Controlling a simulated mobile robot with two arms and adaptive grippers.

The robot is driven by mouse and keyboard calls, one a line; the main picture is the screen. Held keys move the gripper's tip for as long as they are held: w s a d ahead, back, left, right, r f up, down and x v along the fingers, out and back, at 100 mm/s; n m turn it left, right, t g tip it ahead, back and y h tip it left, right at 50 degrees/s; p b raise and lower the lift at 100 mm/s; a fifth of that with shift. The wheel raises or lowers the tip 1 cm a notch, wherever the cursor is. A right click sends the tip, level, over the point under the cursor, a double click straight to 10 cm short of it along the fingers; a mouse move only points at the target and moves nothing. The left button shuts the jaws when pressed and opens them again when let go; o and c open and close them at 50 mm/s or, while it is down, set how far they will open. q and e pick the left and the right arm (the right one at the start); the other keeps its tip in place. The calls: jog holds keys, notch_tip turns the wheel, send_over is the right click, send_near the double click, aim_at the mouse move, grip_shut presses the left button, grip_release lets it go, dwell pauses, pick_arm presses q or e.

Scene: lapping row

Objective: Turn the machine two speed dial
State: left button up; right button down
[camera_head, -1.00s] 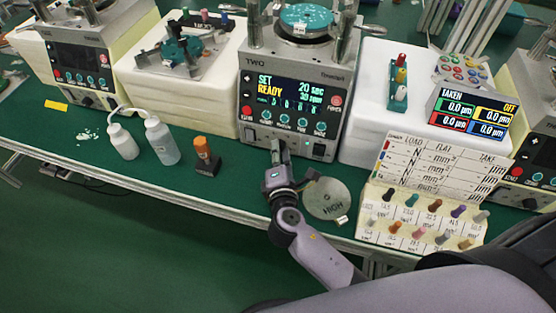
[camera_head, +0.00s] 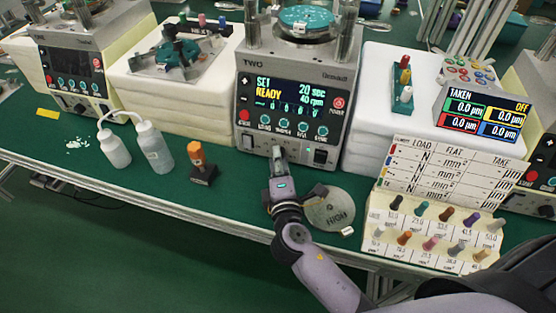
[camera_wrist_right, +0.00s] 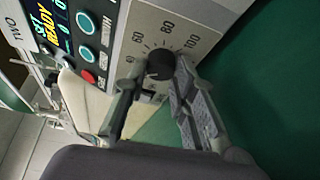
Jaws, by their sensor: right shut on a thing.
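Machine two (camera_head: 300,60) stands at the middle of the bench. Its display (camera_head: 290,97) reads SET, READY, 20 sec and 40 rpm. Its speed dial, a round black knob (camera_wrist_right: 160,64), shows in the right wrist view with a printed scale around it; 40, 60, 80 and 100 can be read. My right gripper (camera_head: 278,153) reaches the lower front of the machine and is shut on the knob, with one finger on each side in the wrist view (camera_wrist_right: 157,75). In the head view the gripper hides the knob. My left gripper is not in view.
A round metal plate marked HIGH (camera_head: 329,209) lies close beside my right wrist. A pegged rack (camera_head: 430,230) and a chart (camera_head: 450,170) stand to the right.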

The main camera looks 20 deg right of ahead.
jog(key=c, duration=1.3)
grip_release()
jog(key=shift+c, duration=0.2)
jog(key=shift+s, duration=0.1)
jog(key=v, duration=1.2)
jog(key=shift+f, duration=0.1)
